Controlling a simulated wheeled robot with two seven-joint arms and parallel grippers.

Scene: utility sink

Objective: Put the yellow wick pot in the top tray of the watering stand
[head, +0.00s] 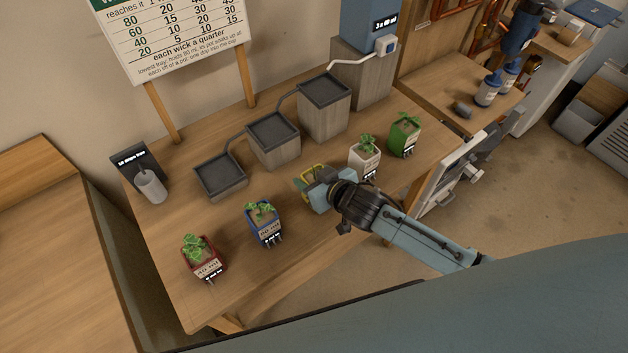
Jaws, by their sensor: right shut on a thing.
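The yellow wick pot (308,171) is at the middle of the table, mostly hidden by my right gripper (314,186), which is shut on it. I cannot tell whether it touches the table. The watering stand rises in steps behind it, with dark trays on wooden blocks: a low tray (221,174), a middle tray (272,131) and the top tray (324,90). All three trays look empty. The top tray is behind and slightly right of the pot. My left gripper is not in view.
Red (207,266) and blue (264,229) pots stand at the front left; white (364,162) and green (404,137) pots stand right of my gripper. A blue tank (368,25) with a spout is behind the top tray. A cup (151,187) stands at the left.

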